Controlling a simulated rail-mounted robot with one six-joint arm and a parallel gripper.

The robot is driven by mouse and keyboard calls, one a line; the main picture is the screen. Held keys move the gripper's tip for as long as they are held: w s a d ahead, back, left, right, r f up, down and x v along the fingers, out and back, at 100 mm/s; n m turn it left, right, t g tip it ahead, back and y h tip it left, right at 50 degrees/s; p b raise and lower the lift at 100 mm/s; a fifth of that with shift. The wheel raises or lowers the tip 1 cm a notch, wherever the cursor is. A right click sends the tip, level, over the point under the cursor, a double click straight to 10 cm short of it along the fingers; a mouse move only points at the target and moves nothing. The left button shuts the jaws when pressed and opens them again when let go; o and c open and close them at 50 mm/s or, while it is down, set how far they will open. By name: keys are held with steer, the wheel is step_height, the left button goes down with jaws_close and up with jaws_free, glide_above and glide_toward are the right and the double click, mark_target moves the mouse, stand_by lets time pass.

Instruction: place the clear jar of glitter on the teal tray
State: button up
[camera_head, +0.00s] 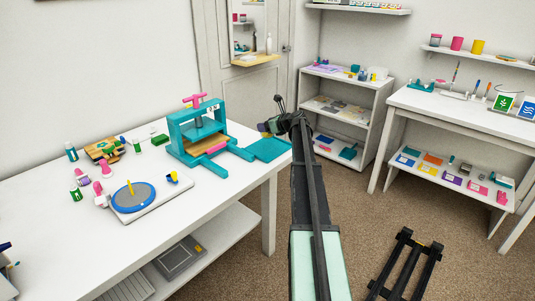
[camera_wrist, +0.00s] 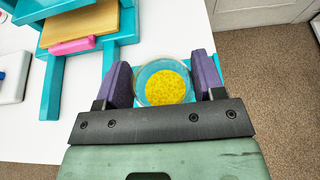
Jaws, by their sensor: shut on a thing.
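The clear jar of glitter (camera_wrist: 163,85) has yellow contents and is held between the purple fingers of my gripper (camera_wrist: 163,82) in the wrist view. In the head view my gripper (camera_head: 270,127) is at the right end of the white table, and the jar shows there only as a small yellowish patch. The teal tray (camera_head: 270,151) lies flat at the table's right edge, just below the gripper in the picture. In the wrist view teal shows around the jar, so the jar is over the tray. I cannot tell whether it touches the tray.
A teal press (camera_head: 196,128) with a pink handle stands left of the tray. A blue round turntable (camera_head: 133,197) and several small bottles are further left on the white table (camera_head: 215,190). Shelves (camera_head: 345,104) and another table (camera_head: 440,104) stand at the right.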

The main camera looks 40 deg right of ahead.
mark_target(273, 135)
step_height(273, 135, down, 6)
steer(key=b, duration=0.4)
steer(key=shift+r, duration=0.35)
steer(key=shift+f, duration=0.15)
steer(key=o, duration=1)
steer(key=shift+s+r, duration=0.2)
steer(key=shift+r, duration=0.1)
steer(key=p+v, duration=0.4)
steer(key=v, duration=0.7)
steer(key=shift+s+p, duration=0.25)
steer(key=shift+p, duration=0.05)
steer(key=shift+d, duration=0.15)
